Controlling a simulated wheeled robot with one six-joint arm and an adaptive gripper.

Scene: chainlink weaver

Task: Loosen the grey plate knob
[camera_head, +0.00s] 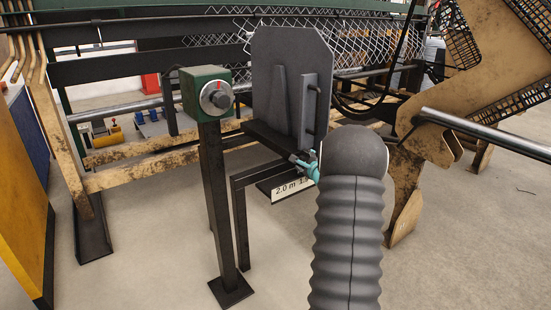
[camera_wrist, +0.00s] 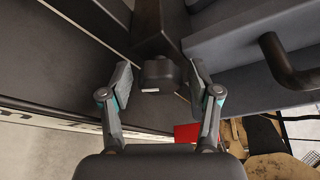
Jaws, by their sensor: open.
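The grey plate (camera_head: 285,65) stands upright on a dark bracket in the middle of the head view. In the wrist view a dark round knob (camera_wrist: 158,72) with a small pale mark sits at the foot of an upright rib. My gripper (camera_wrist: 160,80) is open, with one finger on each side of the knob. Small gaps seem to show between the pads and the knob, so I cannot see firm contact. In the head view my gripper (camera_head: 302,163) is at the plate's lower right corner. The knob cannot be made out there.
A dark bar handle (camera_wrist: 284,66) on the plate is close to the right of my gripper. A green box with a dial (camera_head: 216,96) stands on a post to the left. A scale strip (camera_head: 292,190) lies below the bracket. Chain-link mesh (camera_head: 345,55) is behind.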

